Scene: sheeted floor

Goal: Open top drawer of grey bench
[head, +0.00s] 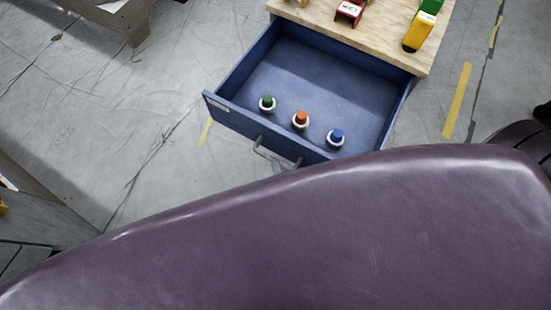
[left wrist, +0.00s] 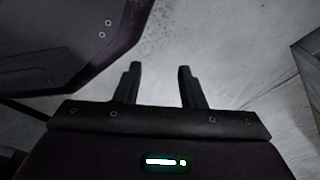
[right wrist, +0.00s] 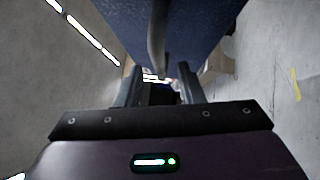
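The grey bench shows at the top of the head view, with a light wooden top (head: 370,28). Its blue drawer (head: 300,75) is pulled well out. Inside, near the front, sit three small round items with green (head: 266,101), orange (head: 300,119) and blue (head: 336,136) tops. The grey bar handle (head: 262,152) is on the drawer front; it also shows in the right wrist view (right wrist: 157,45). My right gripper (right wrist: 160,75) is open, its fingers either side of the handle's line; contact is unclear. My left gripper (left wrist: 158,72) is open and empty, away from the drawer.
Red and yellow-green objects (head: 420,28) stand on the bench top. A grey wooden piece (head: 120,18) is at the upper left, and another structure (head: 35,215) is at the left edge. My purple body hides the lower part of the head view. The floor left of the drawer is clear.

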